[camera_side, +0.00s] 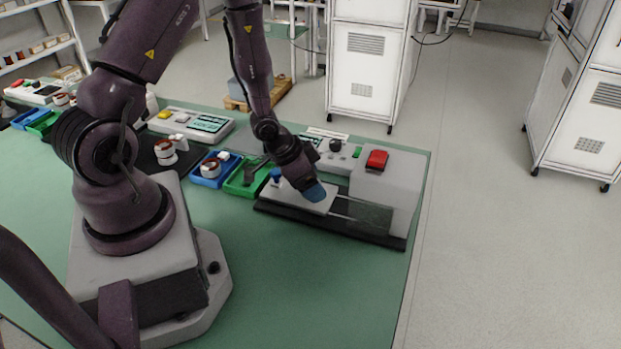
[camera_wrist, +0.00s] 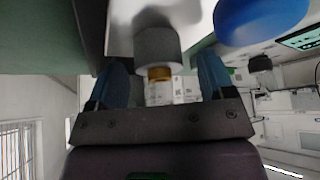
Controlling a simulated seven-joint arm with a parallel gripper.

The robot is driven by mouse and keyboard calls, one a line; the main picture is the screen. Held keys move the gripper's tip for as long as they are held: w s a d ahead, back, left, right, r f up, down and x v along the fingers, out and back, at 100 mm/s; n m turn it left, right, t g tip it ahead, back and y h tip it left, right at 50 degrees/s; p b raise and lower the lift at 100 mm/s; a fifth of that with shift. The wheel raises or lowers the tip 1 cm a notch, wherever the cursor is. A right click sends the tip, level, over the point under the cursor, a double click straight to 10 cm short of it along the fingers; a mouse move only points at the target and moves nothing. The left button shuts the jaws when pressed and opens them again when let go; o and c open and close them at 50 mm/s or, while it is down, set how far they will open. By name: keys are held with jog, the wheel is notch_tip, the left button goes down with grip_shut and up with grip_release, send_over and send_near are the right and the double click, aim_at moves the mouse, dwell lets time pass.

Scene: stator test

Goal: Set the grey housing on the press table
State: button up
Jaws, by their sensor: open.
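My gripper (camera_side: 314,192) points down over the light plate of the press table (camera_side: 297,201), its blue fingers close above it. In the wrist view the fingers of my gripper (camera_wrist: 161,62) are apart, one on each side of the grey housing (camera_wrist: 158,45). The housing is a short grey cylinder with a brass-coloured part (camera_wrist: 159,73) at its near end. It appears to stand on the pale plate, with visible gaps to both fingers. In the side view the housing is hidden by my fingers.
A blue knob (camera_side: 276,174) stands beside the plate, close to my gripper; it looms in the wrist view (camera_wrist: 260,15). The press body with a red button (camera_side: 377,159) is to the right. Green (camera_side: 246,178) and blue (camera_side: 213,170) bins lie left. The front green table is clear.

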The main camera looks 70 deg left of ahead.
jog(key=shift+r, duration=0.1)
jog(key=v, duration=1.1)
jog(key=shift+s+r, duration=0.25)
jog(key=shift+r, duration=0.05)
